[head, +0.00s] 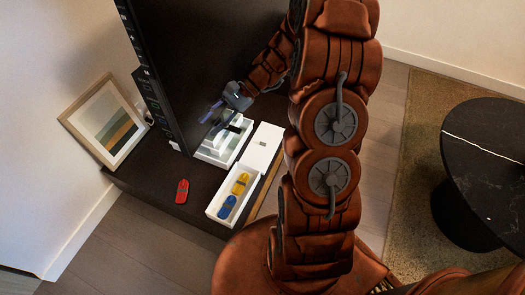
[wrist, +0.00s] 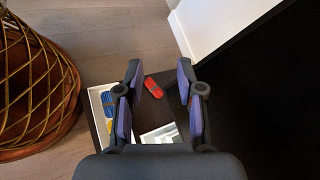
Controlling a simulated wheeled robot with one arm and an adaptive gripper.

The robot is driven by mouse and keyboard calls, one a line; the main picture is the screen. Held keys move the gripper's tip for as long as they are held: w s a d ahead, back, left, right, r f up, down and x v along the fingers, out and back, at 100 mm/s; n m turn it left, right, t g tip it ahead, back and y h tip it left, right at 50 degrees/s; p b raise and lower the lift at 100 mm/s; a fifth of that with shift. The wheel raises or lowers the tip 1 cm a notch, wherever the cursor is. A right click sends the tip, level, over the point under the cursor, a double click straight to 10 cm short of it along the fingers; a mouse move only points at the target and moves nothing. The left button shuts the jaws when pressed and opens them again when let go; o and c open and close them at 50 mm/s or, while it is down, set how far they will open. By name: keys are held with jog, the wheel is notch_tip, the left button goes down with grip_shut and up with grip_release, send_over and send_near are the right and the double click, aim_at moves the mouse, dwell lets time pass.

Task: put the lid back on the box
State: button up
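A long white box (head: 211,213) lies on the dark cabinet, with a yellow and a blue item inside its open near part. A flat white piece (head: 262,146) with a small grey mark adjoins its far end; I cannot tell whether it is the lid or part of the box. My gripper (head: 217,113) is above a separate white frame-like object (head: 203,153), whose inside is partly hidden. The box (wrist: 96,99) shows at left there, partly behind a finger.
A red item (head: 182,191) lies on the cabinet (head: 150,180) left of the box. A large black panel (head: 190,60) stands close to my gripper. A framed picture (head: 105,120) leans on the wall. A round dark table (head: 485,150) is at right.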

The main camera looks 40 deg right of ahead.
jog(key=w+d+f+m+t+y+b, duration=0.1)
jog(key=w+d+f+m+t+b, duration=0.35)
jog(key=d+f, duration=0.5)
jog(key=m+t+h+b, duration=0.5)
jog(key=m+t+b, duration=0.4)
jog(key=m+b, duration=0.25)
send_near(263, 143)
jog(key=w+f, duration=0.1)
jog(key=w, duration=0.1)
jog(key=shift+w+a+f+m+p, duration=0.2)
jog(key=shift+a+f+m+p, duration=0.1)
jog(key=shift+a+p, duration=0.1)
jog(key=shift+b+x, duration=0.4)
jog(key=shift+x, duration=0.7)
jog(key=shift+a+r+b+x, duration=0.15)
jog(key=shift+b+x, duration=0.4)
jog(key=shift+x, duration=0.75)
jog(key=shift+a+r+b+x, duration=0.1)
jog(key=shift+r+b+x, duration=0.3)
jog(key=shift+x, duration=0.85)
jog(key=shift+f, duration=0.2)
grip_shut()
